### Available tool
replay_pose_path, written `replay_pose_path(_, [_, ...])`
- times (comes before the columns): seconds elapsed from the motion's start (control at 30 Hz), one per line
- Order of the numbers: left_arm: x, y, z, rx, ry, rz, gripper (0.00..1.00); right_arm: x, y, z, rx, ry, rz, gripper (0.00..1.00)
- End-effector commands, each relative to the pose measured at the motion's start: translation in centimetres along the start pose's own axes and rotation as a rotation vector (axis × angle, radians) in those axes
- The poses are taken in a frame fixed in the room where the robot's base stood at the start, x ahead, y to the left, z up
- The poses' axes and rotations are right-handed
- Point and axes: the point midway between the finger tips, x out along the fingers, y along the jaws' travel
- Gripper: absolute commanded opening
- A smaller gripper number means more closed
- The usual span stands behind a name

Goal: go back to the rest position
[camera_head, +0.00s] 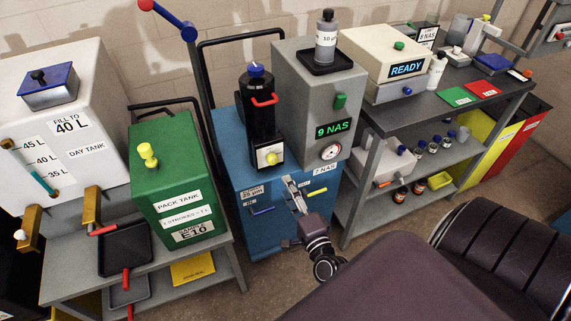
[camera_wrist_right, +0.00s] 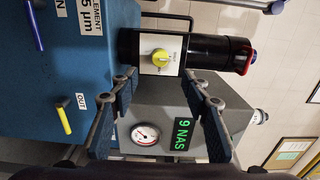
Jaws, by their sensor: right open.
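My right gripper (camera_head: 300,190) is in front of the blue cabinet (camera_head: 260,222) in the head view. Its two fingers stand apart in the right wrist view (camera_wrist_right: 162,88), with nothing between them. Through the gap show the grey box with the round gauge (camera_wrist_right: 145,134) and the green 9 NAS display (camera_wrist_right: 182,134), and the black filter housing with its yellow knob (camera_wrist_right: 160,58). I cannot tell how far the fingertips are from the cabinet. My left gripper is not in view.
A green pack tank (camera_head: 170,190) and a white day tank (camera_head: 75,80) stand at the left. A grey shelf bench (camera_head: 440,110) with a READY box (camera_head: 385,65) stands at the right.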

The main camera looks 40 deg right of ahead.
Motion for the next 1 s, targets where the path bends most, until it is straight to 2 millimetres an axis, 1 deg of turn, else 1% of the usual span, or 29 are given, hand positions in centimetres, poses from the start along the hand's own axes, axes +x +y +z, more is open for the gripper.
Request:
replay_pose_path(0.47, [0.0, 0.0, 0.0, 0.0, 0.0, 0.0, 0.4, 0.0, 0.0, 0.0, 0.0, -0.001, 0.0, 0.43])
replay_pose_path(0.57, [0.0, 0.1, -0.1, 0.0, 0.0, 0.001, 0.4, -0.1, 0.8, -0.3, 0.034, 0.01, 0.02, 0.43])
replay_pose_path(0.63, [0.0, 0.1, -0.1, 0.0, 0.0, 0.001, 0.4, -0.4, 2.6, -1.0, 0.117, 0.037, 0.065, 0.43])
replay_pose_path(0.67, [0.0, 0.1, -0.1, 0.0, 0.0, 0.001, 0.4, -0.7, 3.8, -1.4, 0.173, 0.057, 0.094, 0.43])
replay_pose_path(0.77, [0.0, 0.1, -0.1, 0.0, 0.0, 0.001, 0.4, -2.2, 9.3, -3.4, 0.446, 0.168, 0.216, 0.43])
replay_pose_path(0.8, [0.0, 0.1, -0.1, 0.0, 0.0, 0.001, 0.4, -3.3, 11.9, -4.2, 0.583, 0.233, 0.268, 0.43])
replay_pose_path(0.87, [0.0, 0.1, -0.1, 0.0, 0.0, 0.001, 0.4, -5.3, 16.0, -5.3, 0.803, 0.35, 0.335, 0.43])
replay_pose_path(0.9, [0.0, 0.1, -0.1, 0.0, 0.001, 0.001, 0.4, -6.9, 18.5, -5.8, 0.948, 0.435, 0.37, 0.43])
replay_pose_path(0.97, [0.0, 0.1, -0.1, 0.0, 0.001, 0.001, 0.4, -9.4, 22.1, -6.4, 1.164, 0.574, 0.406, 0.43])
replay_pose_path(1.0, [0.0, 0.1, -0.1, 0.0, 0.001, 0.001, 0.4, -11.3, 24.4, -6.6, 1.306, 0.673, 0.418, 0.43])
